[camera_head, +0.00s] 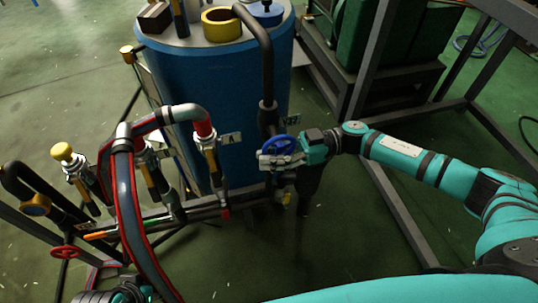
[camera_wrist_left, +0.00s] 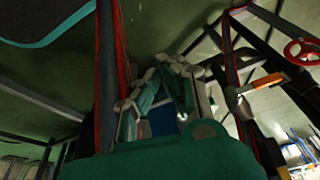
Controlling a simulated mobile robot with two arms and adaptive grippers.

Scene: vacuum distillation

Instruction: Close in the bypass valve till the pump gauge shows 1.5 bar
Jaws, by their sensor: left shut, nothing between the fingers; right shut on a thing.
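A blue handwheel (camera_head: 279,146), which looks like the bypass valve's, sits on the pipework beside the blue tank. My right gripper (camera_head: 276,158) is at this wheel, shut on it, with its fingers across the near side of the rim. My left gripper is shut and empty; its fingers (camera_wrist_left: 174,66) show in the left wrist view, close together between dark red-edged hoses. In the head view only a part of my left arm shows at the bottom left edge. No gauge face can be read in either view, so the pressure cannot be told.
A blue tank (camera_head: 225,95) stands behind the pipes. A red-edged hose (camera_head: 127,200) arches at the left. A red handwheel (camera_head: 66,252) and an orange lever (camera_head: 100,235) sit low left. Grey frame bars (camera_head: 395,210) stand at the right. Green floor is open around.

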